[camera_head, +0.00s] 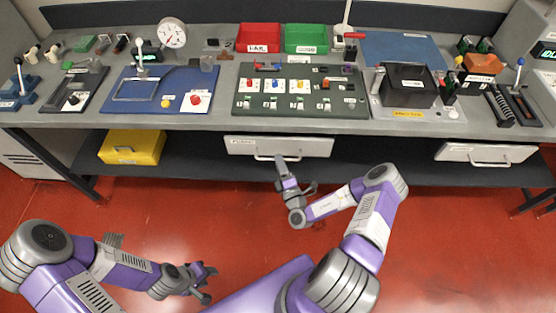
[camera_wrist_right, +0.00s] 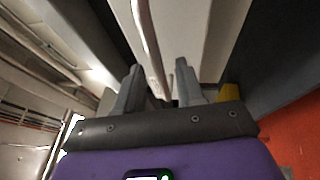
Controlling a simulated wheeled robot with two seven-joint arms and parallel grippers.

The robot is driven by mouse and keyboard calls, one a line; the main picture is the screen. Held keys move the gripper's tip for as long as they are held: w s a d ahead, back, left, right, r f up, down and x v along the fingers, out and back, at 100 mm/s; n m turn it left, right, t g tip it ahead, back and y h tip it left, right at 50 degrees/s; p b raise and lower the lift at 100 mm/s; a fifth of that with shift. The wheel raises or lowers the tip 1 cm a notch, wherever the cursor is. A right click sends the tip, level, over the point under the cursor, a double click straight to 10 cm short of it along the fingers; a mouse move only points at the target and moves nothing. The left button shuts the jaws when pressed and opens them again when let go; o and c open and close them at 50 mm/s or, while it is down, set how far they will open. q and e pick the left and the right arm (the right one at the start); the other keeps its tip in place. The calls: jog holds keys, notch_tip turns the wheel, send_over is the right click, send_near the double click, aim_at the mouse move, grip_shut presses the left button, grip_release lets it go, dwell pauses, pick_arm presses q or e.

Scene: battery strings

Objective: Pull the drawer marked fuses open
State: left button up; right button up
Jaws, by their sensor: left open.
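The drawer (camera_head: 305,147) with a pale front and a small label, which seems to read "FUSES", sits under the middle of the bench. It looks closed. Its bar handle (camera_head: 263,157) runs along the lower front and shows in the right wrist view as a curved pale bar (camera_wrist_right: 146,35). My right gripper (camera_head: 281,160) is at the handle's middle. In the right wrist view its two fingers (camera_wrist_right: 158,72) stand apart with the bar between them, and gaps seem to show on both sides. My left gripper (camera_head: 211,284) is open and empty, low over the red floor, away from the bench.
Another drawer (camera_head: 485,153) with a handle is at the right under the bench. A yellow bin (camera_head: 132,147) stands on the lower shelf (camera_head: 385,170) at left. Devices, panels and red and green trays cover the bench top. The red floor before the drawer is clear except for my arms.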

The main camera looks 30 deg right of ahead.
jog(key=shift+x, duration=1.05)
jog(key=shift+c, duration=0.5)
grip_shut()
